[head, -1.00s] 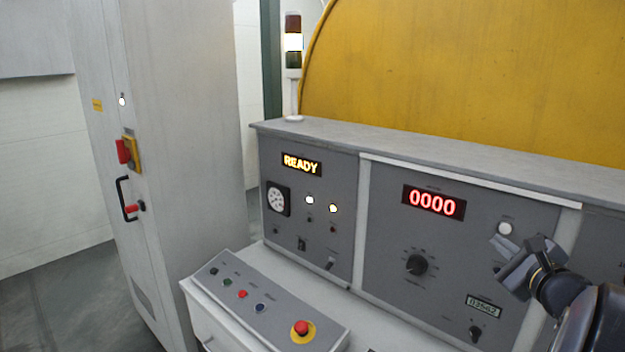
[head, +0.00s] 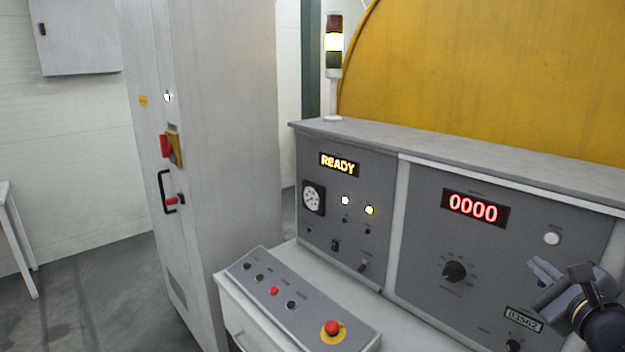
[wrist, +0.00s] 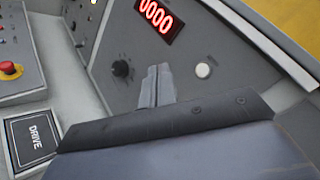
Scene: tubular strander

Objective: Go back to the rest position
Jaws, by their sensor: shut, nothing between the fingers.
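My gripper (head: 541,272) is at the lower right of the head view, in front of the right part of the grey control panel (head: 420,215). In the wrist view my gripper (wrist: 157,84) has its two fingers together, with nothing between them. A black knob (wrist: 122,68) and a white round button (wrist: 203,70) on the panel lie beyond the fingertips. The fingers look apart from the panel, though the gap is hard to judge.
A sloped button desk (head: 290,300) with a red emergency button (head: 332,329) juts out at the lower middle. A tall grey cabinet (head: 225,150) stands left. A DRIVE plate (wrist: 34,138) shows in the wrist view. Open floor (head: 90,305) lies at the far left.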

